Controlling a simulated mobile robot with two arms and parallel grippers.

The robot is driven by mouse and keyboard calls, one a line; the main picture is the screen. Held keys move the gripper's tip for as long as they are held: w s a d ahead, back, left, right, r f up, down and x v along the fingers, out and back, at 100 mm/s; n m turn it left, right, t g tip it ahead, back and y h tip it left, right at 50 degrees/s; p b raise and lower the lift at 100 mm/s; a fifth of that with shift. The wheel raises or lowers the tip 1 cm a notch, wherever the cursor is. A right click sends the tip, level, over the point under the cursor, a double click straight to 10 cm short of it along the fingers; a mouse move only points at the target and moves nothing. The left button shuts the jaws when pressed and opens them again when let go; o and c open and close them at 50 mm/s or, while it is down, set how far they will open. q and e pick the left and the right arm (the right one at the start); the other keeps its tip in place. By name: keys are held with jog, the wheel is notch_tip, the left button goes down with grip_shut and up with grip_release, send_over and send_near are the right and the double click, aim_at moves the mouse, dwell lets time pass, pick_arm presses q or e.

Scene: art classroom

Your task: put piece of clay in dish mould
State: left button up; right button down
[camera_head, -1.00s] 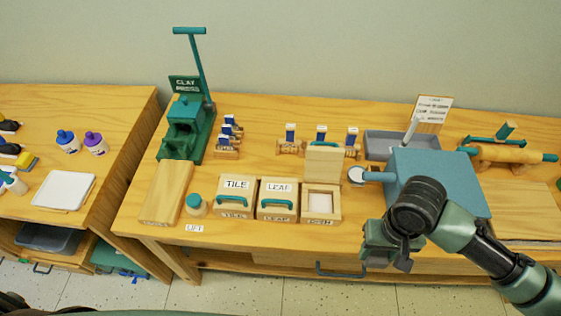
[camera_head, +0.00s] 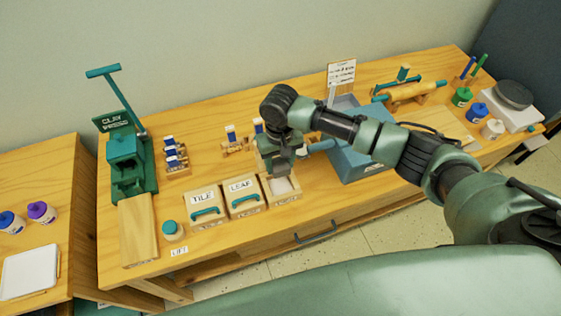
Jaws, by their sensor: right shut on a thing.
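The dish mould (camera_head: 285,195) is a small open wooden box with a pale hollow. It stands at the right end of a row of moulds near the table's front edge. My right gripper (camera_head: 279,172) points down at the back of the dish mould, over or just behind the hollow. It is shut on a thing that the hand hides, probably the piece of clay. No clay shows clearly, and I cannot tell whether the gripper touches the mould. The mould's raised lid is hidden behind the hand. My left gripper is not in view.
The green clay press (camera_head: 125,155) is at the left. A blue box (camera_head: 350,160) stands right of the mould under my forearm. Wooden stamps (camera_head: 235,147) stand behind.

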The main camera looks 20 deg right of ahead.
notch_tip(320, 180, down, 3)
jog(key=b, duration=0.2)
jog(key=shift+r+b, duration=0.15)
jog(key=shift+b, duration=0.15)
jog(key=shift+d+f+b, duration=0.1)
jog(key=shift+f+b, duration=0.6)
jog(key=shift+b, duration=0.1)
jog(key=shift+f+b, duration=0.4)
jog(key=shift+f, duration=1.4)
jog(key=c, duration=0.6)
grip_release()
